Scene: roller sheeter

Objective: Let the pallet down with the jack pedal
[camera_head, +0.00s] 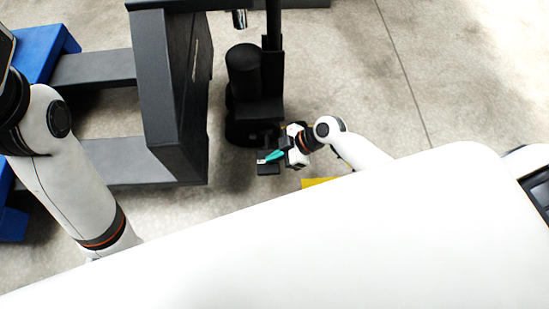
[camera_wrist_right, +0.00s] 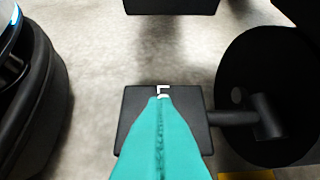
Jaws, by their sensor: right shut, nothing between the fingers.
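The jack pedal (camera_head: 268,169) is a small black plate low at the front of the dark pallet jack (camera_head: 165,90). In the right wrist view the pedal (camera_wrist_right: 130,112) carries a white mark, and a short rod joins it to a round black part at its right. My right gripper (camera_head: 268,157) has teal fingers, shut and empty. Its tips (camera_wrist_right: 161,98) overlap the pedal plate in the right wrist view; I cannot tell whether they touch. The blue pallet (camera_head: 38,48) shows in parts at the left, around the jack's forks (camera_head: 95,68). My left gripper is out of sight.
A black cylinder (camera_head: 243,70) and an upright mast (camera_head: 273,60) stand just above the pedal. A yellow patch (camera_head: 318,183) lies right of it, partly hidden by my white body. Concrete floor (camera_head: 340,70) is clear at upper right.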

